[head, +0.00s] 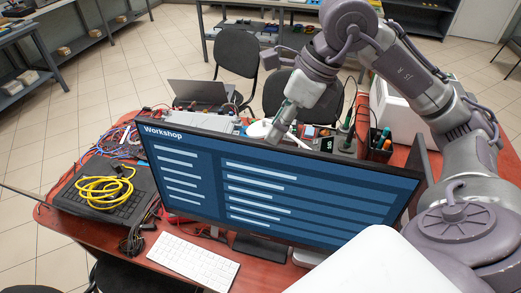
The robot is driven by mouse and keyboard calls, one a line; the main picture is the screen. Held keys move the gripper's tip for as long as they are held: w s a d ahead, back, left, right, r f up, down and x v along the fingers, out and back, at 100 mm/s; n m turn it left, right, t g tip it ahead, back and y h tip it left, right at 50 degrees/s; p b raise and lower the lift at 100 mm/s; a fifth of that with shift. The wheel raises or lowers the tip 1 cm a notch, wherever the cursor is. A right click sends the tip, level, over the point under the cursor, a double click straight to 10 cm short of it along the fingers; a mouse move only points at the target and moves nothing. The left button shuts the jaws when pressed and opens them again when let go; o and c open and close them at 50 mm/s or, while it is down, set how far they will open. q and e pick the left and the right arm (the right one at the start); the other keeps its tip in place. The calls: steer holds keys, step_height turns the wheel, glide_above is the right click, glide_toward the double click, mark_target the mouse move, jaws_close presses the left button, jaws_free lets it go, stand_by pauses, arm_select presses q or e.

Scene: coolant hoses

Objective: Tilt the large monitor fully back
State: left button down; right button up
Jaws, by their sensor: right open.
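The large monitor (270,190) stands on the red desk, its blue "Workshop" screen facing me. Its foot (262,249) shows below the lower edge. My right arm reaches in from the right, over the monitor's right part. My right gripper (279,130) is open and points down at the middle of the monitor's top edge. Whether its fingertips touch the edge or are just apart from it, I cannot tell. The back of the monitor is hidden. My left gripper is not in view.
A white keyboard (193,262) lies in front of the monitor. A coiled yellow cable (103,190) lies on a black laptop (128,208) to the left. Behind stand an open laptop (203,94), a pen holder (380,146) and black chairs (237,53). Cables clutter the red desk (96,237).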

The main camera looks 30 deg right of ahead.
mark_target(260, 153)
steer(key=x, duration=0.4)
steer(key=shift+w+d+f, duration=0.1)
steer(key=shift+w+d, duration=0.05)
steer(key=p+x, duration=0.1)
steer(key=x, duration=0.3)
steer(key=shift+w+f, duration=0.1)
steer(key=shift+f, duration=0.05)
steer(key=shift+w+f, duration=0.1)
steer(key=shift+f, duration=0.2)
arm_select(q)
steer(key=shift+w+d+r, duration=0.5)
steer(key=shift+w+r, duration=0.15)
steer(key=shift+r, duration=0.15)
arm_select(e)
jaws_close()
